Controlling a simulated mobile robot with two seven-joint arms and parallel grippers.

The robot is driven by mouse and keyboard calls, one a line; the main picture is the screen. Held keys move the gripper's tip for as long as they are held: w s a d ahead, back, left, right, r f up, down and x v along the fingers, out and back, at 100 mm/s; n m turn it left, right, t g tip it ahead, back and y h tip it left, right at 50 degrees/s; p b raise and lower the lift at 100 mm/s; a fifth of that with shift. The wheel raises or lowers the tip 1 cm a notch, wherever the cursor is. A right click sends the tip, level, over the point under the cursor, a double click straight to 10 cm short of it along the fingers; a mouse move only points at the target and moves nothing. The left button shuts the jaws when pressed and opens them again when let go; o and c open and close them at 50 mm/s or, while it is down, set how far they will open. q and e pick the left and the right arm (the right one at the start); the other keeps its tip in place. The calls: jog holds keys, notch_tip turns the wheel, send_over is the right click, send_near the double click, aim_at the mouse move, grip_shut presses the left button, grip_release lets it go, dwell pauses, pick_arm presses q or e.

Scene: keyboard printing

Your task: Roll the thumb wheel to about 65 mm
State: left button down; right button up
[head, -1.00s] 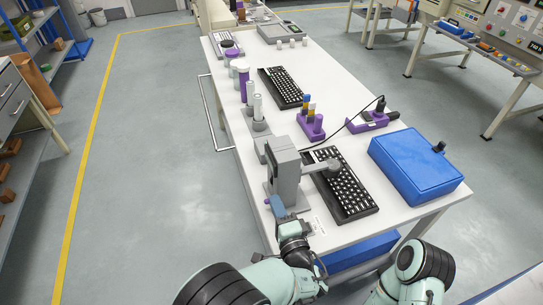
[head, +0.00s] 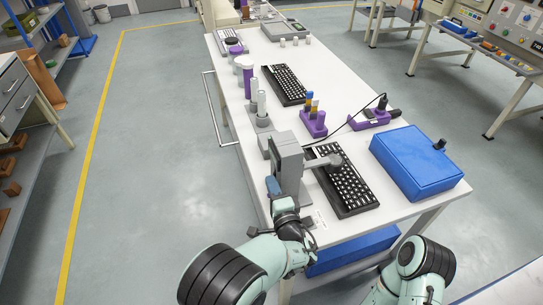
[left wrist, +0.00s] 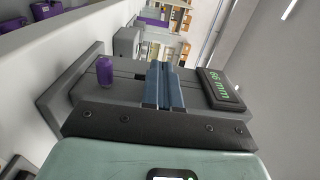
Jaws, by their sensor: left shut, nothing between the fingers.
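The grey gauge (head: 288,160) stands at the left edge of the white table, its arm with a round tip (head: 335,160) reaching over a black keyboard (head: 350,190). In the left wrist view, a purple ribbed thumb wheel (left wrist: 105,71) sits on the gauge's grey body (left wrist: 125,85). A display (left wrist: 221,88) with green digits ending in mm appears upside down; it seems to read 68. My left gripper (left wrist: 165,84) has blue fingers shut and empty, in front of the gauge between wheel and display. Whether they touch it is unclear. The wheel is hidden in the head view. My right gripper is out of view.
A blue box (head: 415,165) lies right of the keyboard. Purple holders (head: 313,125), grey cylinders (head: 258,100) and a second keyboard (head: 284,86) stand farther back. A cable (head: 350,118) crosses the table. The floor left of the table is clear.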

pick_arm(q)
jog(key=shift+w+a+r, duration=0.1)
jog(key=shift+w+r, duration=0.25)
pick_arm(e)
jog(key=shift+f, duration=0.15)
pick_arm(q)
jog(key=shift+b, duration=0.3)
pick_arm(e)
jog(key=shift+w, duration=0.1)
pick_arm(q)
jog(key=shift+f+b, duration=0.35)
jog(key=shift+b, duration=2.6)
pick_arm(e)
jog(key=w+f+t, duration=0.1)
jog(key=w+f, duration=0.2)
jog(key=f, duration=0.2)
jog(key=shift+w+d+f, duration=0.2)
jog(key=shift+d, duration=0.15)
pick_arm(q)
jog(key=shift+a, duration=0.15)
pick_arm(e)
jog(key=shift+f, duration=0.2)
